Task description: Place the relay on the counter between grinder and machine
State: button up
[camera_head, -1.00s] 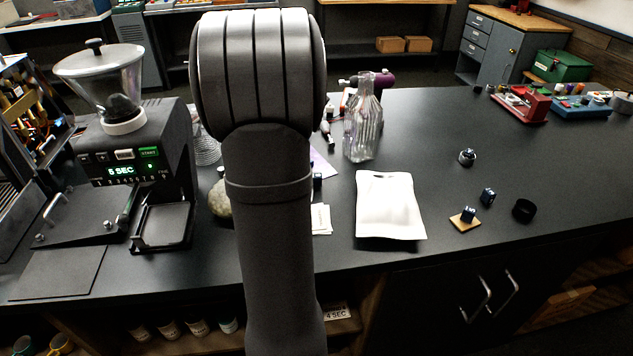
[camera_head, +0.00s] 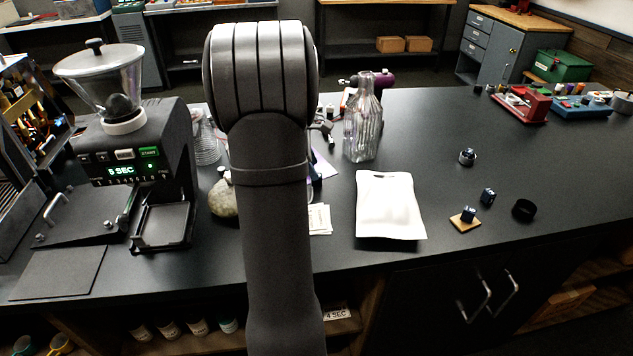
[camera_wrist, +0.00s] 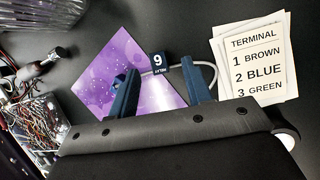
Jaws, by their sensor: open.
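A small dark blue block with a white digit and small lettering, seemingly the relay (camera_wrist: 160,66), lies at the edge of a purple card in the wrist view. My gripper (camera_wrist: 160,75) is open, with its two blue fingers on either side of the block; I cannot tell whether they touch it. My arm hides the gripper in the head view. The grinder (camera_head: 150,140), with a clear hopper and green "5 SEC" display, stands at the left. The opened machine (camera_head: 28,120) with exposed wiring is at the far left edge.
The purple card (camera_wrist: 120,75), terminal notes (camera_wrist: 258,60) and a pale curved wire (camera_wrist: 210,72) lie around my gripper. Small blue blocks (camera_head: 488,197) sit farther right. A dark mat (camera_head: 58,272) lies front left.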

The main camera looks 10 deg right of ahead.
jog(key=x, duration=0.5)
jog(key=shift+w+a+f, duration=0.2)
jog(key=shift+f, duration=0.05)
grip_shut()
